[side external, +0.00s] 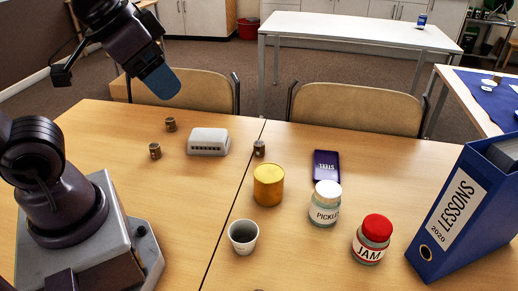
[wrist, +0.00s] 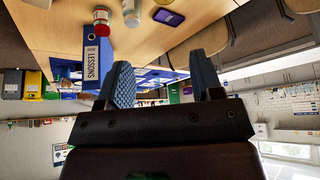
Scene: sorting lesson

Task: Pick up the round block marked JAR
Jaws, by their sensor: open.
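Three small round brown blocks stand on the wooden table in the side view: one at the back left (side external: 170,124), one in front of it (side external: 155,150), and one near the table seam (side external: 259,148). Their markings are too small to read, so I cannot tell which one says JAR. My gripper (side external: 162,82) is raised above the table's back left edge, apart from all the blocks. In the wrist view my gripper (wrist: 163,80) has its two blue fingers spread with nothing between them. No small block is clear in the wrist view.
A white slotted box (side external: 208,141) stands between the blocks. To the right are a yellow can (side external: 268,184), white cup (side external: 243,236), pickle jar (side external: 325,204), red-lidded JAM jar (side external: 372,239), dark blue box (side external: 326,165) and blue binder (side external: 465,215). Chairs stand behind the table.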

